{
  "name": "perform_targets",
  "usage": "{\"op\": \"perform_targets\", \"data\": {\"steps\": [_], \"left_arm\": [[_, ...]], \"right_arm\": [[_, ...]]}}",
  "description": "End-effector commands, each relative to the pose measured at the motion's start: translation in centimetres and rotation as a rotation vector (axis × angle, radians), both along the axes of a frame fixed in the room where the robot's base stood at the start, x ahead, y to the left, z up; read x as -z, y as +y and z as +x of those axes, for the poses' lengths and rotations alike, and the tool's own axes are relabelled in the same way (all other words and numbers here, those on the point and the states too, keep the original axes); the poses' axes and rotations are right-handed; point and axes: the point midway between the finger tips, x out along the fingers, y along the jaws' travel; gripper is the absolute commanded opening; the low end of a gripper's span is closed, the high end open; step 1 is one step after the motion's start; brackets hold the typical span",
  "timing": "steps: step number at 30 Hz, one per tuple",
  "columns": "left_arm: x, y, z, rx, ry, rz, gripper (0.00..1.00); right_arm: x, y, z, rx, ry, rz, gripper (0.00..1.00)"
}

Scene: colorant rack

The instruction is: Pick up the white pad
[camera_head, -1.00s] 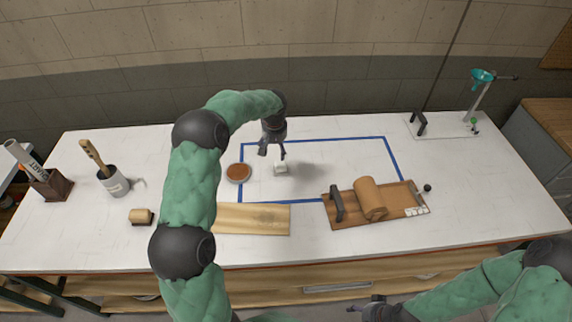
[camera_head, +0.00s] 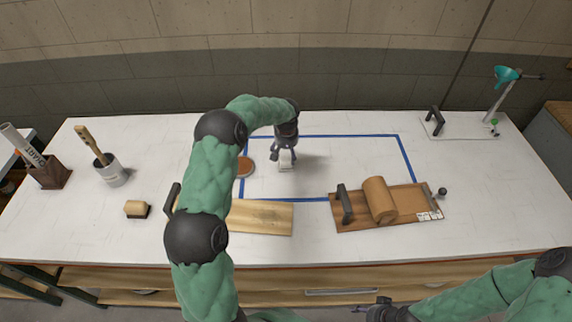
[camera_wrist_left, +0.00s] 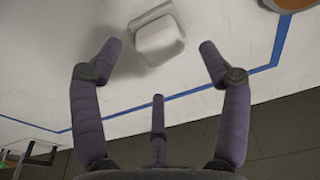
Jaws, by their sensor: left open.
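The white pad (camera_head: 285,164) is a small pale block standing on the white table, inside the blue-taped rectangle near its left side. In the left wrist view the pad (camera_wrist_left: 158,40) lies ahead of and between the spread fingers, with a gap on both sides. My left gripper (camera_head: 284,153) is open and empty, close over the pad, and hides part of it in the head view. Its fingers (camera_wrist_left: 158,58) show apart in the wrist view. My right gripper (camera_head: 372,306) is low in front of the table, small and dark; its jaws are unclear.
A round brown dish (camera_head: 245,167) sits just left of the pad. A wooden board (camera_head: 262,217) lies in front, and a brown board with a roll (camera_head: 380,200) is to the right. The taped area's back right is clear.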

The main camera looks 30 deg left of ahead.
Motion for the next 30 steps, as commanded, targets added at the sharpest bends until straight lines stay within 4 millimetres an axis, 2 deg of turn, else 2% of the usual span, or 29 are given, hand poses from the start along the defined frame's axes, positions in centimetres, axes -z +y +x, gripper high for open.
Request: {"op": "perform_targets", "data": {"steps": [5,13,21,23,28,30], "left_arm": [[1.2,0.1,0.1,-0.001,0.001,0.0,0.76],[4.8,0.4,0.5,0.0,0.0,0.001,0.76],[5.2,0.5,0.6,0.0,-0.002,0.001,0.76],[5.2,0.5,0.6,0.0,-0.002,0.001,0.62],[5.2,0.5,0.5,0.0,-0.002,0.001,0.15],[5.2,0.5,0.5,0.0,-0.001,0.001,0.14]], "right_arm": [[0.2,0.0,0.0,0.0,0.0,0.0,0.57],[0.6,0.0,0.0,0.0,0.0,0.0,0.57],[0.6,0.0,0.0,0.0,0.0,0.0,0.57],[0.6,0.0,0.0,0.0,0.0,0.0,0.57],[0.6,0.0,0.0,0.0,0.0,0.0,0.57],[0.6,0.0,0.0,0.0,0.0,0.0,0.57]]}}
